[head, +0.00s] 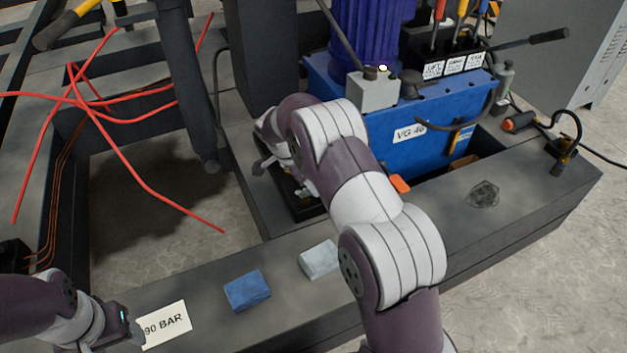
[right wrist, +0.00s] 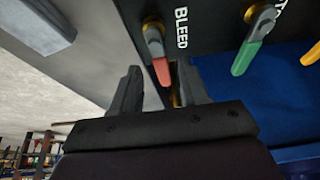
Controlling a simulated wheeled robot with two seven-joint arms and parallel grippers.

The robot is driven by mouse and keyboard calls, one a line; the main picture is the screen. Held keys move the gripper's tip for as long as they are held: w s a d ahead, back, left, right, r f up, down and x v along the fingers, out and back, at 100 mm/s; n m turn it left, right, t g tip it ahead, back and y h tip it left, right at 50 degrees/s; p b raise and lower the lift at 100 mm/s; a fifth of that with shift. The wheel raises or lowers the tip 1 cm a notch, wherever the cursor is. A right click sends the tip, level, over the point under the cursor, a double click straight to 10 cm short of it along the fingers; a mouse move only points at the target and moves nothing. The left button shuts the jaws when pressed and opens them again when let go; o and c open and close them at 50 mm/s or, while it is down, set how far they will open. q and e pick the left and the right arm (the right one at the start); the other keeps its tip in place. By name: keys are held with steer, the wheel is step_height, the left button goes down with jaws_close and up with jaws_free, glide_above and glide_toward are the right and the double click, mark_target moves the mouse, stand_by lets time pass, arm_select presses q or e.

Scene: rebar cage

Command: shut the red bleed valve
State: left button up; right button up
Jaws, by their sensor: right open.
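The red bleed valve lever (right wrist: 161,68) shows in the right wrist view, below the word BLEED on a dark panel (right wrist: 205,20). It hangs from a grey pivot, its tip pointing down in the picture. My right gripper (right wrist: 157,72) is open, and the lever's tip appears between its two fingers; I cannot tell whether they touch it. In the head view my right arm hides the bleed valve and most of the right gripper (head: 265,165). My left gripper (head: 125,335) is at the lower left by the 90 BAR card; its fingers are not clear.
A green lever (right wrist: 245,58) and a yellow lever (right wrist: 312,54) sit beside the red one. The blue pump unit (head: 440,125) stands behind my right arm. A blue block (head: 247,291) and pale block (head: 319,260) lie on the front beam. Red hoses (head: 125,160) cross the left opening.

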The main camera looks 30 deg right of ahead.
steer(key=p+v, duration=0.8)
steer(key=v, duration=0.3)
steer(key=shift+p, duration=0.4)
